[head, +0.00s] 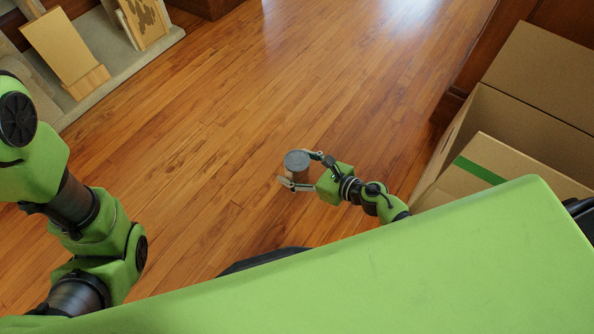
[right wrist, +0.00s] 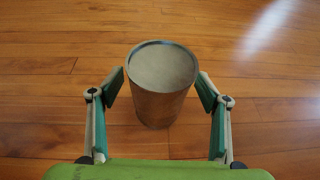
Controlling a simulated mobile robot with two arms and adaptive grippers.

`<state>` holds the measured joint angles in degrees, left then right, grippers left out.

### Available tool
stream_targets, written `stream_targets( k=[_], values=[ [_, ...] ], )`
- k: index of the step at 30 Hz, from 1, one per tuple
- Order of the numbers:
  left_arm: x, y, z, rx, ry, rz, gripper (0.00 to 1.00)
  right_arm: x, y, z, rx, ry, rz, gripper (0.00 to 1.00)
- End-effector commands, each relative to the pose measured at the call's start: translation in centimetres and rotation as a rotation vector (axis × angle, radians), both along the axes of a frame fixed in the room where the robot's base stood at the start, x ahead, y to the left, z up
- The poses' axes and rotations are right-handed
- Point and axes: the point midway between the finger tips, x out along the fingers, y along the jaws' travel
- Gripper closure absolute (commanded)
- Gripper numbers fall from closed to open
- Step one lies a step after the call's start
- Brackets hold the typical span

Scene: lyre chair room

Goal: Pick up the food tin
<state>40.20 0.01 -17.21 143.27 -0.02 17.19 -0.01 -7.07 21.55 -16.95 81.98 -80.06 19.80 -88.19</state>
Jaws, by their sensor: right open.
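The food tin (head: 297,163) is a small cylinder with a grey lid and a brownish side. It stands upright on the wooden floor near the middle of the head view. My right gripper (head: 305,170) is low by the floor and open, with its fingers on either side of the tin. In the right wrist view the tin (right wrist: 161,85) is between the spread fingers of the right gripper (right wrist: 161,98), with small gaps on both sides. My left arm shows at the left of the head view, but its gripper is out of the picture.
An open cardboard box (head: 530,100) stands at the right, close to my right arm. At the upper left, cardboard pieces (head: 62,45) lie on a pale slab (head: 150,48). The wooden floor (head: 220,110) beyond the tin is clear.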

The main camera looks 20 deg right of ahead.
Motion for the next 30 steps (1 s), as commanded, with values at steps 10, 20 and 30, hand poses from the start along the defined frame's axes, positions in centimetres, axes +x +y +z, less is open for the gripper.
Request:
stream_targets(
  k=[10,20,30],
  values=[
    [0.0,0.0,-0.1,0.0,0.0,0.0,0.6,0.3,0.2,-0.1,0.0,0.0,0.0,0.49],
    [0.0,0.0,-0.1,0.0,0.0,0.0,0.6,0.3,0.2,-0.1,0.0,0.0,0.0,0.73],
    [0.1,0.0,1.3,0.0,0.002,0.0,0.6,0.3,0.2,1.4,0.001,-0.001,0.0,0.73]
  ],
)
